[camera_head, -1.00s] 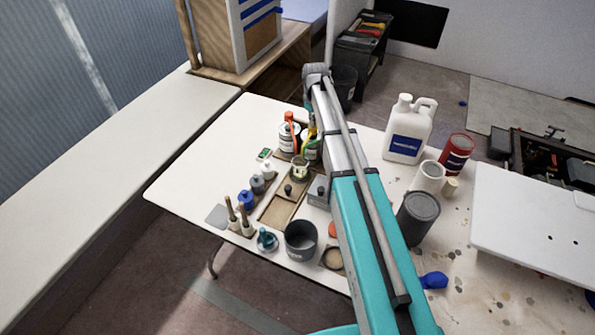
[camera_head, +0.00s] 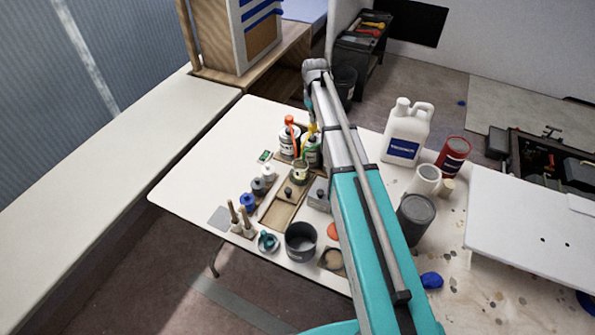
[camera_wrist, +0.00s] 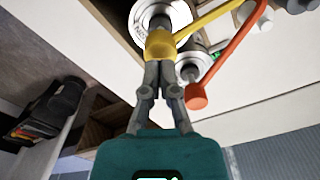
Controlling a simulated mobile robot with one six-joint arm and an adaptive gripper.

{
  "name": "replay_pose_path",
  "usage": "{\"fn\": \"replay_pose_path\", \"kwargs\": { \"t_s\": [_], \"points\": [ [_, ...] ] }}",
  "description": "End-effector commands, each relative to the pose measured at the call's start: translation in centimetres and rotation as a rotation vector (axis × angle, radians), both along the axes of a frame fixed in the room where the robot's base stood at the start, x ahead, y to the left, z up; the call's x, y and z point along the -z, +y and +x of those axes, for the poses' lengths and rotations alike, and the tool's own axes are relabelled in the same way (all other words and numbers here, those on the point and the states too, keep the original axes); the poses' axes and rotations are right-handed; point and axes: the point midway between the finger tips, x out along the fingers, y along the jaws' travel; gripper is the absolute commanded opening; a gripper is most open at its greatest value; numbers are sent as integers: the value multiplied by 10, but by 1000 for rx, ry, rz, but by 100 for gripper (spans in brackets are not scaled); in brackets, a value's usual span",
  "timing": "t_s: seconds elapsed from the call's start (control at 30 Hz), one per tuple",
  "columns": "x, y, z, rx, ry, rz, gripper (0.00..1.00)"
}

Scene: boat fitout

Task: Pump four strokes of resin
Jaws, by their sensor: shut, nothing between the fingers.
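Two containers with pumps stand together at the back of the table. One pump is orange (camera_head: 290,121) on a white can (camera_head: 287,146); the other is yellow (camera_head: 313,128) on a container (camera_head: 312,154) with green on it. I cannot read which is resin. In the wrist view, my gripper (camera_wrist: 161,68) is shut and empty, its fingertips at the yellow pump head (camera_wrist: 161,46). I cannot tell whether they touch it. The orange pump head (camera_wrist: 197,97) is close to the right of the fingers. In the head view my arm hides most of the gripper.
A dark grey pot (camera_head: 300,243) and a wooden tray (camera_head: 279,214) are in front of the pumps. A white jug (camera_head: 407,130) and tins are right of my arm. The table's left end is clear.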

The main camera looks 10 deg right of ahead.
Motion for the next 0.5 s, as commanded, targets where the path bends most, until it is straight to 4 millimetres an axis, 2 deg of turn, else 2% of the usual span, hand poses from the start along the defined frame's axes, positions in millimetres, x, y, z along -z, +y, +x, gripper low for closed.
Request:
{"fn": "replay_pose_path", "kwargs": {
  "t_s": [0.23,0.5],
  "points": [
    [-13,0,0,0,0,0,0],
    [-15,0,0,0,-1,0,0]
  ]
}}
